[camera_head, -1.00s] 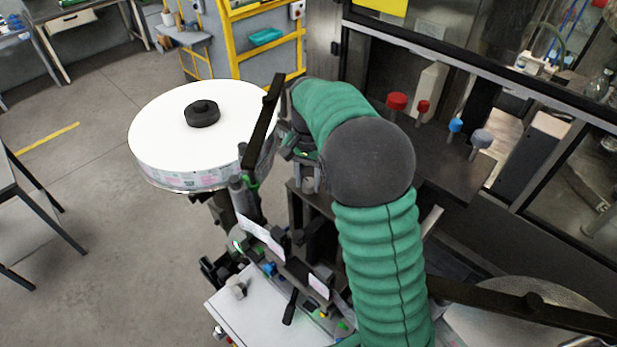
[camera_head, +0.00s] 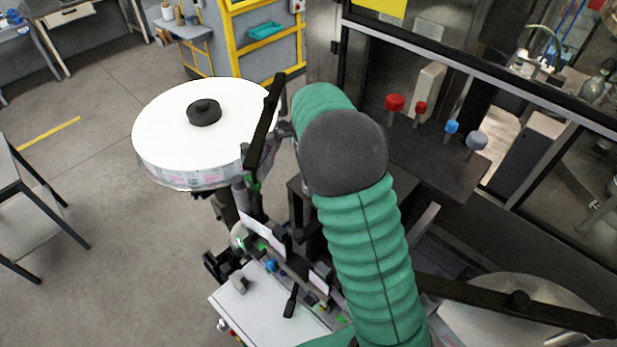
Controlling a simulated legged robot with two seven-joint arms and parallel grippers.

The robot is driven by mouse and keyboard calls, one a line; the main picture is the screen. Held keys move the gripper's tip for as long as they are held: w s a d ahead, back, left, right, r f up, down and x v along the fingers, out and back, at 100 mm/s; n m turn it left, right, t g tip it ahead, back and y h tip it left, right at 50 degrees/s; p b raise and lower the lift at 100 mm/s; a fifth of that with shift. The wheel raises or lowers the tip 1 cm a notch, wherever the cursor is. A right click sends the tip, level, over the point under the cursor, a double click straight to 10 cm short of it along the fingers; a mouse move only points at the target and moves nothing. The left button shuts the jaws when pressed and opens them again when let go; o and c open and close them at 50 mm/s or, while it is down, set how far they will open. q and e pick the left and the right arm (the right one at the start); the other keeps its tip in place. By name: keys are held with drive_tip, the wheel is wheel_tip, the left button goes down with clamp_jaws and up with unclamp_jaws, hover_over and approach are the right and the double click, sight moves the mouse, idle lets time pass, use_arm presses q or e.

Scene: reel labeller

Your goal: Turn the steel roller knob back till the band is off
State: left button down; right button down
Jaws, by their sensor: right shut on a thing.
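My right arm, in a green sleeve with a dark round joint, crosses the middle of the view. Its gripper (camera_head: 287,131) is almost wholly hidden behind the joint; only a grey bit shows beside a black bar. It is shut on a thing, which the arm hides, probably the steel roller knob. I cannot make out the knob itself or the band's path. The labeller's white reel (camera_head: 167,123), with a black hub, stands left of the gripper. Labels show along its rim. My left gripper is not in view.
The black slanted bar (camera_head: 264,122) stands close by the gripper. The labeller's white base plate (camera_head: 262,306) is below. Red, blue and grey-topped knobs (camera_head: 477,140) stand on a dark shelf to the right. A metal disc (camera_head: 480,325) lies lower right.

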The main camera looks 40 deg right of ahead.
drive_tip(key=shift+w+d+r+m+p, duration=0.15)
drive_tip(key=shift+m+p, duration=0.35)
drive_tip(key=shift+m, duration=0.7)
drive_tip(key=c, duration=1.2)
unclamp_jaws()
drive_tip(key=shift+o, duration=0.9)
wheel_tip(320, 180, up, 5)
drive_tip(key=b, duration=0.2)
drive_tip(key=shift+r+b, duration=0.15)
drive_tip(key=shift+b, duration=0.2)
wheel_tip(320, 180, up, 11)
drive_tip(key=b, duration=0.1)
drive_tip(key=shift+b, duration=0.35)
